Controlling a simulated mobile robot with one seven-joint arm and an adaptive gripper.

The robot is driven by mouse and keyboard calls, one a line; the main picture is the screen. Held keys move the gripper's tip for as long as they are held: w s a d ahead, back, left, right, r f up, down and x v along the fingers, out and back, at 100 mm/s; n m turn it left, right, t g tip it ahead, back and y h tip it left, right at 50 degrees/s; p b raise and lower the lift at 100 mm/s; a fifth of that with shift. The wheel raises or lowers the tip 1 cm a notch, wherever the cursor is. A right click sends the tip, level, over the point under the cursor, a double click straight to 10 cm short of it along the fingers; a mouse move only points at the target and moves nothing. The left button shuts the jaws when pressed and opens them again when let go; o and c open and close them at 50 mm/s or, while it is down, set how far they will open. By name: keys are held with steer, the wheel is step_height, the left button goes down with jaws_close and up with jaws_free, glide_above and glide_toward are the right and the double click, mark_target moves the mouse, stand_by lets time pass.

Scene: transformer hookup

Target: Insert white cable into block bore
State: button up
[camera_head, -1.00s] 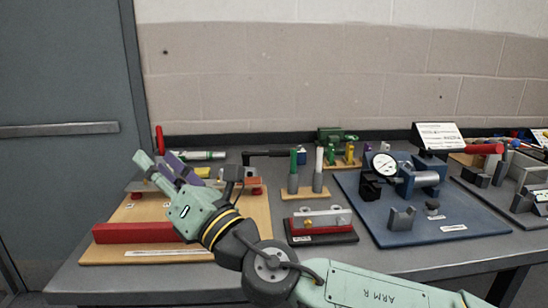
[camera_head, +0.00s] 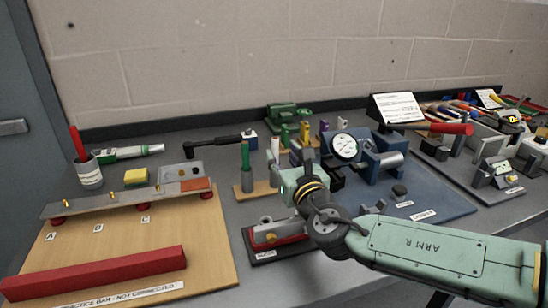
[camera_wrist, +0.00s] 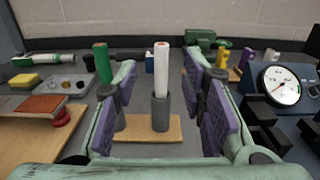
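The white cable (camera_wrist: 161,72) stands upright in a grey holder (camera_wrist: 160,110) on a small wooden base, in the middle of the wrist view. It also shows in the head view (camera_head: 275,149), just left of my gripper (camera_head: 296,160). In the wrist view my gripper (camera_wrist: 165,88) is open, with its purple pads on either side of the cable and a gap on both sides. The green cable (camera_wrist: 102,62) stands in the holder to the left. A silver block on a red base (camera_head: 275,232) lies in front; I cannot make out a bore in it.
A wooden practice board (camera_head: 205,262) with a metal bar (camera_head: 125,196) and red bar (camera_head: 95,274) lies at left. A blue mat (camera_head: 440,190) with a dial gauge (camera_head: 345,147) is at right. Green equipment (camera_head: 288,116) stands behind.

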mark_target(276, 143)
steer(key=x, duration=0.7)
steer(key=shift+d+r+p, duration=0.1)
steer(key=shift+r+p, duration=0.1)
steer(key=shift+p, duration=0.15)
steer(key=shift+c, duration=0.6)
jaws_close()
